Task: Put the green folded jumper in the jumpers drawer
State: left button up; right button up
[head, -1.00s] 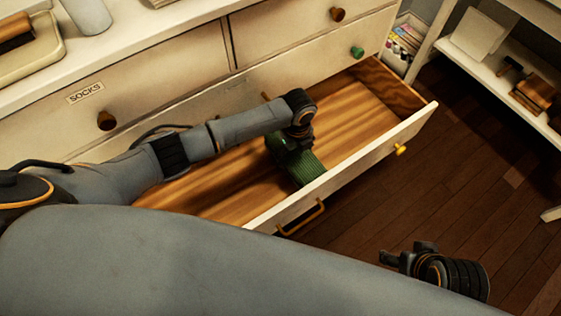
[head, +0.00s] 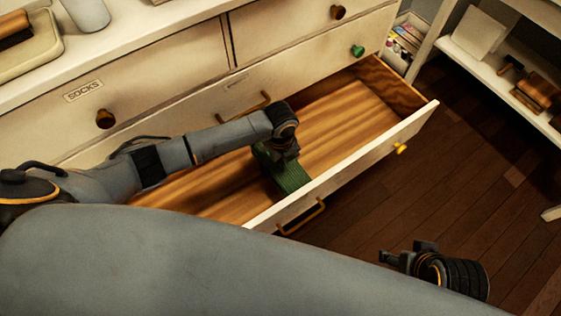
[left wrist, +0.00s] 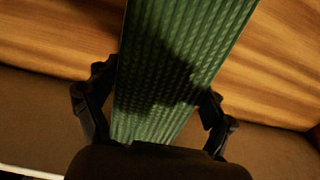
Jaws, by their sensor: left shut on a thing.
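The green folded jumper (head: 283,170) is inside the open wooden drawer (head: 345,105), near its middle. Its ribbed knit fills the centre of the left wrist view (left wrist: 177,62). My left gripper (head: 287,152) reaches down into the drawer and is shut on the jumper, with one finger on each side of it in the left wrist view (left wrist: 155,105). The arm hides part of the jumper. I cannot tell whether the jumper rests on the drawer floor. No label is readable on the open drawer. My right gripper (head: 408,257) is outside the drawer, over the floor; its fingers are too small to judge.
A drawer labelled SOCKS (head: 105,118) is closed above the open one. The open drawer's front panel (head: 360,160) stands out over the dark wood floor (head: 450,190). A white shelf (head: 500,75) stands at the right. The drawer's right part is empty.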

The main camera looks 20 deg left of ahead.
aim_at(281, 161)
pick_arm(q)
jog(key=shift+f, duration=0.35)
jog(key=o, duration=1.4)
jog(key=shift+o, duration=0.2)
notch_tip(281, 161, up, 5)
jog(key=shift+f+p, duration=0.1)
jog(key=shift+p, duration=0.7)
notch_tip(281, 161, up, 8)
jog(key=p, duration=0.2)
jog(key=shift+r, duration=0.2)
pick_arm(e)
jog(key=s+x, duration=0.1)
jog(key=x, duration=0.7)
jog(key=shift+f+g, duration=0.3)
jog(key=shift+f, duration=0.05)
jog(key=shift+a, duration=0.15)
